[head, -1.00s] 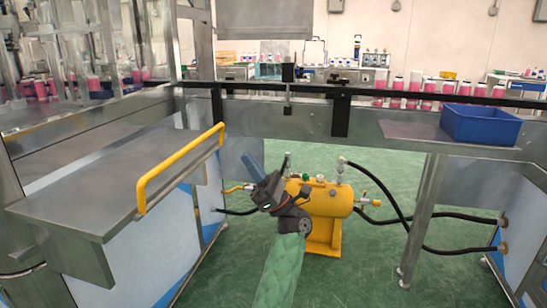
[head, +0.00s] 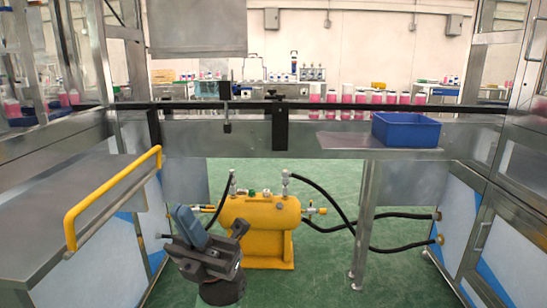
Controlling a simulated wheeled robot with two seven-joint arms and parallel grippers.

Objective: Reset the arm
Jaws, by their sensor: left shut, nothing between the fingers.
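My left gripper (head: 200,243) is low in the head view, left of centre, in front of the yellow tank's left end. It is dark with a blue-grey part pointing up. It is shut and holds nothing. Its dark wrist shows below it, near the bottom edge. My right gripper is not in view.
A yellow tank (head: 262,225) with black hoses stands on the green floor (head: 320,270). A steel table with a yellow rail (head: 110,195) is at left. A blue bin (head: 406,129) sits on the steel counter (head: 340,140), with pink bottles (head: 360,98) behind it.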

